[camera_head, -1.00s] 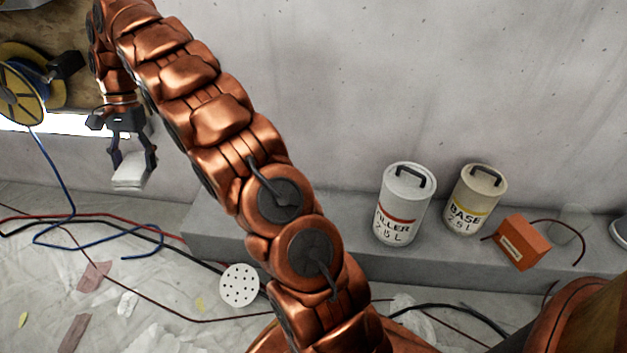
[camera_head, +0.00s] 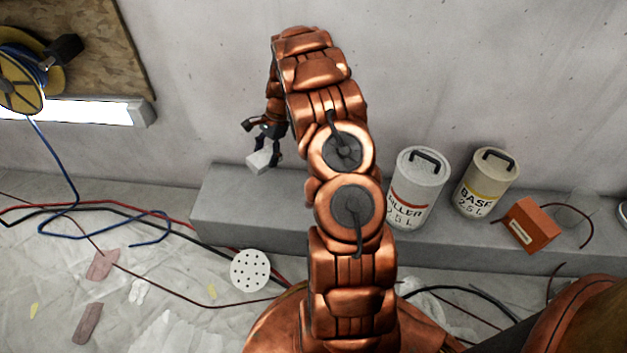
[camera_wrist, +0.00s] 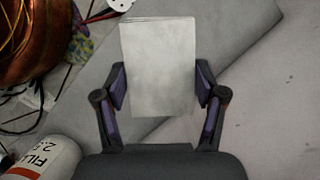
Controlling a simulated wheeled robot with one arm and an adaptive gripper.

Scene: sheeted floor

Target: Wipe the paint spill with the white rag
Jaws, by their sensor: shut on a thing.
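My gripper (camera_head: 262,143) is shut on the white rag (camera_head: 262,160), a folded pale block, and holds it in front of the wall at the left end of the grey ledge. In the wrist view the rag (camera_wrist: 157,55) sits between both fingers (camera_wrist: 160,88). A small multicoloured patch (camera_wrist: 80,45) shows at the upper left of the wrist view, partly covered by my copper arm; I cannot tell whether it is the paint spill. No clear spill shows in the head view, where my arm hides part of the floor.
The grey ledge (camera_head: 225,215) carries a filler can (camera_head: 418,185), a base can (camera_head: 486,183) and an orange box (camera_head: 527,225). A perforated white disc (camera_head: 250,270), cables (camera_head: 150,215) and scraps lie on the sheeted floor. A cable reel (camera_head: 20,80) is at upper left.

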